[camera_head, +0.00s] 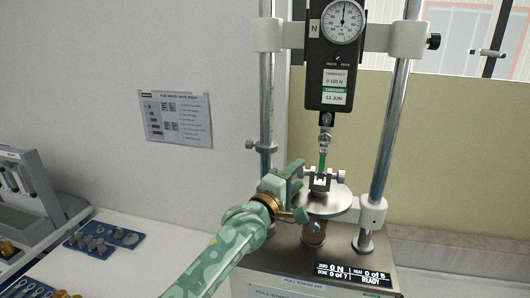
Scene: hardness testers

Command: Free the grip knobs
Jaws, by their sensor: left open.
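The tester (326,60) stands on two steel columns with a dial gauge (343,20) at its top. A small metal grip (320,182) sits on the round steel plate (332,201). A grip knob (341,174) shows on its right side; the left side is close to my gripper and partly hidden. A thin green strip (322,160) runs up from the grip to the upper hook (325,138). My left gripper (301,192) is open, at the left edge of the plate, beside the grip. I cannot tell whether it touches. My right gripper is out of view.
A display (354,275) at the tester's base reads 0 N and READY. Blue trays (122,236) with metal parts lie on the white bench at left, near a grey rack (28,185). A printed sheet (176,118) hangs on the wall. The bench between trays and tester is partly clear.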

